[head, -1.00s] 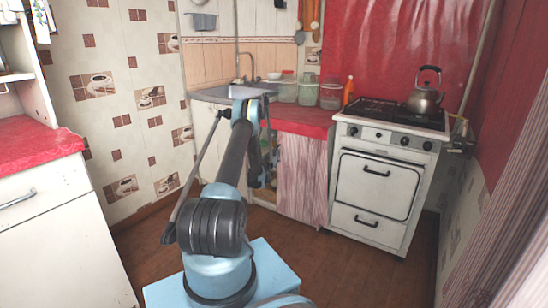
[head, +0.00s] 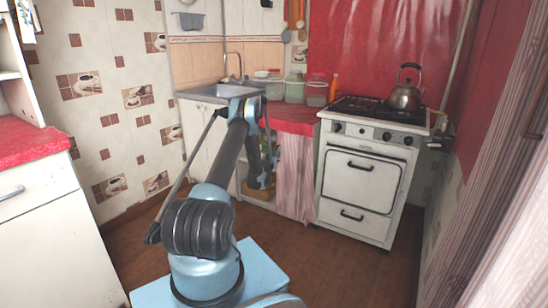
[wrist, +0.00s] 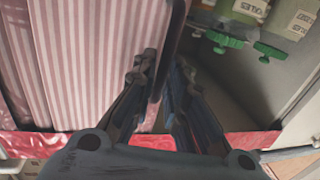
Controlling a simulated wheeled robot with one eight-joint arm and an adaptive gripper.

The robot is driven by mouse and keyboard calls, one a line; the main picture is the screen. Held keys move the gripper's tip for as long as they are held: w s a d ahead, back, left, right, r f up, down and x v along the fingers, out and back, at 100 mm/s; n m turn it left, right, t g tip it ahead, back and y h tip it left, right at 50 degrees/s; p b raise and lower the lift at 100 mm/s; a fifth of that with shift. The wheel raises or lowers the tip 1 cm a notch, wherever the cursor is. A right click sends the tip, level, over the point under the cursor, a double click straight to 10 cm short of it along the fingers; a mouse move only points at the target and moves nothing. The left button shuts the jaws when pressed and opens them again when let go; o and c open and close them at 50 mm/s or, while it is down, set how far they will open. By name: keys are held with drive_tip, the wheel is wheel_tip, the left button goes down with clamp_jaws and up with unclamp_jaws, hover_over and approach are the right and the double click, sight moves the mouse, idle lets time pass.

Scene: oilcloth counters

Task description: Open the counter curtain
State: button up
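The pink-and-white striped counter curtain (head: 296,180) hangs under the red counter, left of the stove. It covers the right part of the opening, and the left part is uncovered. In the wrist view the curtain (wrist: 95,60) fills the left side, with its free edge running between my fingertips. My gripper (wrist: 160,72) appears shut on that edge; the exact contact is partly hidden by the fingers. In the head view my gripper (head: 270,160) is at the curtain's left edge, partly hidden by my arm.
The white stove (head: 365,180) with a kettle (head: 405,96) stands right of the curtain. The red counter (head: 290,118) carries jars above it. Green-handled valves (wrist: 225,42) show inside the uncovered space. A white cabinet (head: 45,225) is at left, and brown floor lies between.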

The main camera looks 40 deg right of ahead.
drive_tip(key=shift+o, duration=0.7)
drive_tip(key=v, duration=0.7)
drive_tip(key=shift+a, duration=0.2)
drive_tip(key=shift+s, duration=0.1)
